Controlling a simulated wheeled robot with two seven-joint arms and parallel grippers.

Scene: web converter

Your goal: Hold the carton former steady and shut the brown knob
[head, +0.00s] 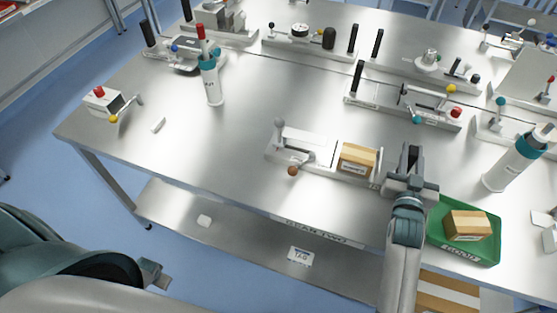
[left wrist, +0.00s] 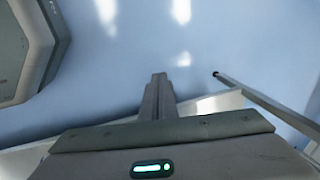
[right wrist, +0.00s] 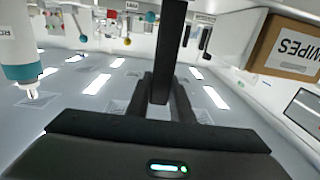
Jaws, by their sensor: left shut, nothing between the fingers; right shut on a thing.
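The carton former (head: 303,141) is a pale fixture near the front middle of the table, with a brown carton (head: 357,158) at its right part. Its brown knob (head: 293,171) sticks out at the front left, on a short lever. My right gripper (head: 411,160) is at the former's right end, shut on a black upright handle (right wrist: 172,45). In the right wrist view that handle rises from between the fingers (right wrist: 172,98). My left gripper (head: 152,273) is low at the left, off the table's front edge and far from the knob. Its fingers (left wrist: 158,85) are shut and empty over the floor.
A green tray (head: 487,257) with a carton (head: 467,225) sits right of my right arm. White bottles (head: 211,82) (head: 510,163) stand at left and right. Several other fixtures line the back. The table between the left bottle and the former is mostly clear.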

